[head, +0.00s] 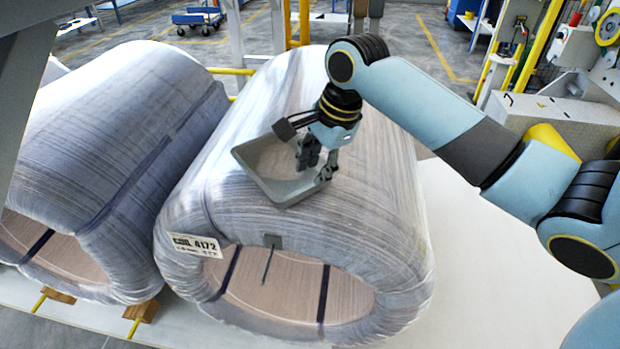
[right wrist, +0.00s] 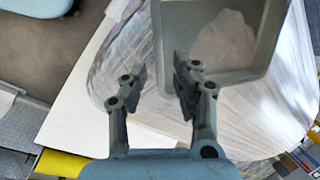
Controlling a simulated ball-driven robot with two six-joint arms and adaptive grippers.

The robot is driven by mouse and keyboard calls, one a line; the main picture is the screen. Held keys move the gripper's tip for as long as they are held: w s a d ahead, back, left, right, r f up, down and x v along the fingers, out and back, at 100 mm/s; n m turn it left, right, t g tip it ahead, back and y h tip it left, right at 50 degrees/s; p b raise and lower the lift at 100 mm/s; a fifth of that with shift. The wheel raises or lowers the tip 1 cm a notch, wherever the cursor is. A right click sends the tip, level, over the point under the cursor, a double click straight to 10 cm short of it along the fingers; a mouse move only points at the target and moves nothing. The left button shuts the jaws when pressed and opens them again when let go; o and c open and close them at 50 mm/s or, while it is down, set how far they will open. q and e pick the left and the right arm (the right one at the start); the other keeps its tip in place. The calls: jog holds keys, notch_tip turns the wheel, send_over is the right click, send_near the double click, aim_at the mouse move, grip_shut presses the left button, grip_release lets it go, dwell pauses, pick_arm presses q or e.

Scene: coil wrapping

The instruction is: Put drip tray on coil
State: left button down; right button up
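The grey, shallow drip tray (head: 262,186) lies on the top of the wrapped coil (head: 330,232) labelled COIL 4172, near its front end. It looks tilted with the coil's curve. My right gripper (head: 318,168) is at the tray's right side, with one finger inside the tray and one outside. In the right wrist view, the fingers (right wrist: 159,75) are apart, with the tray's wall (right wrist: 158,40) between them and visible gaps beside it. The tray's far part is cut off in that view. My left gripper is not in view.
A second wrapped coil (head: 110,160) stands close by on the left. A small grey clip with a rod (head: 271,243) hangs at the front coil edge below the tray. Pale floor board (head: 490,280) is clear at the right. A grey cabinet (head: 560,115) stands behind my right arm.

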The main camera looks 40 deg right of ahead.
jog(key=v, duration=0.6)
jog(key=shift+r, duration=0.4)
jog(key=shift+s, duration=0.1)
